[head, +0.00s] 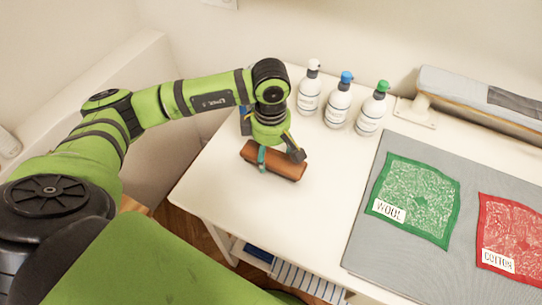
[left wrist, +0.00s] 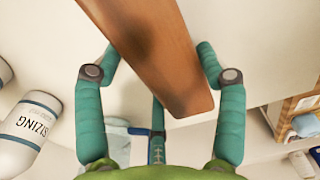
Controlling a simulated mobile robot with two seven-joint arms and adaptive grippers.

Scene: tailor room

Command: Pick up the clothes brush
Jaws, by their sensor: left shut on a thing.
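The clothes brush is a long brown wooden block (head: 286,169) near the left part of the white table. My left gripper (head: 276,157) comes down on it from above and is shut around its middle, with a teal finger visible against its near side. In the left wrist view the brush (left wrist: 158,45) runs between the teal fingers, slightly tilted in the picture. I cannot tell whether the brush touches the table or hangs just above it. Its bristles are hidden. My right gripper is not in view.
Three white bottles, with white (head: 309,90), blue (head: 338,103) and green (head: 371,112) tops, stand behind the brush. A grey mat (head: 368,238) holds a green wool cloth (head: 416,198) and a red cotton cloth (head: 510,230). An ironing-board-like form (head: 470,95) stands at the back right. The white table (head: 290,215) is clear in front.

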